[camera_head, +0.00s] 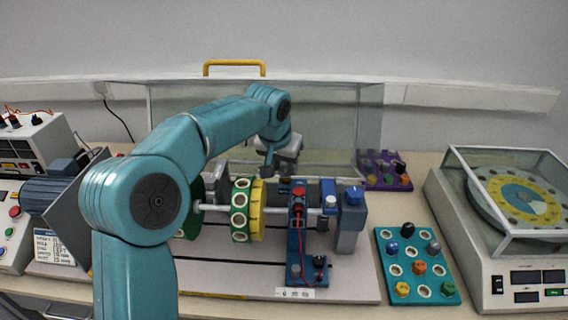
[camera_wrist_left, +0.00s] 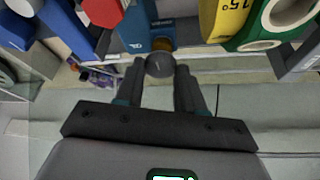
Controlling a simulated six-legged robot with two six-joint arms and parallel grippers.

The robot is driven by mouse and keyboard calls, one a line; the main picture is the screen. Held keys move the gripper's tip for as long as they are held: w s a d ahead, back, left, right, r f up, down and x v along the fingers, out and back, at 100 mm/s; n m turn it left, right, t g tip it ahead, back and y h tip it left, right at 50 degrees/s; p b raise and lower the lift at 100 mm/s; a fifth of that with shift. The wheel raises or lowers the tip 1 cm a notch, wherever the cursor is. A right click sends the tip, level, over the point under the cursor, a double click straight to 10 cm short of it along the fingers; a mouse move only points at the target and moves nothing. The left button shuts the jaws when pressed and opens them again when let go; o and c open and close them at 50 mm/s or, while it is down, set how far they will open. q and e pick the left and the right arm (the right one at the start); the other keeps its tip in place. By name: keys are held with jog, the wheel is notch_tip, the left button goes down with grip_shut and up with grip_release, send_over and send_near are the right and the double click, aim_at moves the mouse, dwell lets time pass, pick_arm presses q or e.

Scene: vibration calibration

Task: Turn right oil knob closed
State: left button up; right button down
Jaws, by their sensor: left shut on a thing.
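The rig's right blue bearing stand (camera_head: 294,245) stands right of the yellow and green ring, with a red-topped part (camera_head: 298,191) on it. In the left wrist view a round grey knob (camera_wrist_left: 159,65) sits beside a blue block (camera_wrist_left: 134,28) and a small amber part (camera_wrist_left: 162,44). My left gripper (camera_wrist_left: 160,78) has its two dark fingers on either side of this knob, touching it, shut on it. In the head view my left gripper (camera_head: 269,168) is behind the shaft, its fingertips partly hidden. The knob cannot be made out there. My right gripper is not in view.
The yellow graduated ring (camera_head: 257,211) and green disc (camera_head: 240,210) are close to my left gripper. A clear guard (camera_head: 335,120) with a yellow handle (camera_head: 234,63) stands behind. A teal tray (camera_head: 393,268) and a turntable machine (camera_head: 470,262) are at right.

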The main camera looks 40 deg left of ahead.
pick_arm(q)
jog(key=n, duration=0.1)
jog(key=n+y, duration=0.1)
jog(key=n, duration=0.1)
jog(key=n+g, duration=0.1)
jog(key=n, duration=0.1)
jog(key=shift+w+d+y, duration=0.1)
jog(key=shift+d+y, duration=0.15)
jog(key=shift+y, duration=0.15)
jog(key=n, duration=0.3)
jog(key=shift+w+r+g+y+p, duration=0.1)
jog(key=shift+g+y+p, duration=0.3)
jog(key=shift+d+n+g+p, duration=0.1)
jog(key=shift+n+g+p, duration=0.25)
jog(key=shift+n, duration=0.65)
jog(key=n+p, duration=0.1)
jog(key=n, duration=0.1)
jog(key=n+g+p, duration=0.1)
jog(key=n+p, duration=0.1)
jog(key=shift+w+r+g+y, duration=0.1)
jog(key=shift+w+g+y, duration=0.15)
jog(key=shift+y, duration=0.15)
jog(key=shift+n+g+p, duration=0.5)
jog(key=shift+n+p, duration=0.6)
jog(key=shift+n, duration=0.5)
jog(key=shift+w, duration=0.1)
jog(key=o, duration=1)
jog(key=shift+d, duration=0.1)
